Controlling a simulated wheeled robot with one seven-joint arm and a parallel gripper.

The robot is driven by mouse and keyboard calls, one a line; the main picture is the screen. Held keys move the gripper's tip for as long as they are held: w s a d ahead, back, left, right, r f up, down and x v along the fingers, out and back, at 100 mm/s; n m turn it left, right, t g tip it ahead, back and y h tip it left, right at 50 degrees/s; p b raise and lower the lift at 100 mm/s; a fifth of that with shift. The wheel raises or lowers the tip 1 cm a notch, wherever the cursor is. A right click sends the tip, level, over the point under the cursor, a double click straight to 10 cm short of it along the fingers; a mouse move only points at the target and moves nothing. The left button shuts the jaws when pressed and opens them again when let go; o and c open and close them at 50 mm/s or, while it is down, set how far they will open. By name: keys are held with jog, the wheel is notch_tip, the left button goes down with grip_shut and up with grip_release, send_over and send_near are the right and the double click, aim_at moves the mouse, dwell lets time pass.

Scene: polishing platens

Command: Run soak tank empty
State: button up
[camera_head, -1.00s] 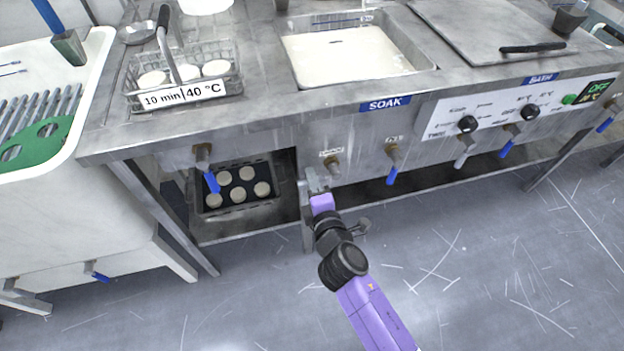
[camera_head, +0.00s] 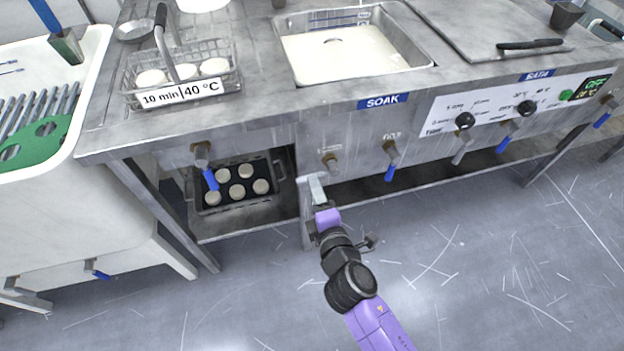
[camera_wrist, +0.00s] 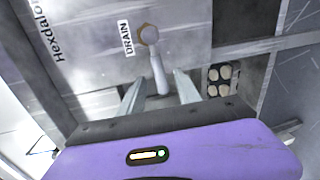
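The soak tank (camera_head: 345,55) is a steel basin in the bench, holding whitish liquid, above the blue SOAK sign (camera_head: 383,101). The brass drain valve (camera_head: 331,163) is on the bench front below it. In the wrist view the same valve (camera_wrist: 149,35) is beside a DRAIN label (camera_wrist: 128,38), and its pale lever (camera_wrist: 158,72) points toward my gripper. My gripper (camera_head: 317,188) is just below the valve in the head view. In the wrist view, my gripper (camera_wrist: 161,84) is open, its two fingers on either side of the lever, with visible gaps.
Another valve with a blue lever (camera_head: 391,170) is to the right, and one (camera_head: 210,180) to the left. A wire basket (camera_head: 182,75) with pale discs stands on the bench. A black tray (camera_head: 236,197) of discs is on the shelf below. The floor in front is clear.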

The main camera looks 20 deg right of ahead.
jog(key=s, duration=0.2)
jog(key=shift+s+r, duration=0.3)
jog(key=shift+s, duration=0.05)
dwell(0.4)
jog(key=s+d+r+m, duration=0.35)
jog(key=s+m, duration=0.25)
jog(key=s, duration=0.6)
jog(key=s+d+r+m+g, duration=0.1)
jog(key=s+d+r+m, duration=0.1)
jog(key=s+r+m, duration=0.65)
jog(key=s+d+m, duration=0.2)
jog(key=s+m, duration=0.2)
jog(key=s, duration=1)
notch_tip(320, 180, up, 14)
jog(key=p, duration=1.3)
jog(key=shift+w+p, duration=0.2)
jog(key=shift+p, duration=0.1)
jog(key=shift+d+f, duration=0.1)
dwell(1.3)
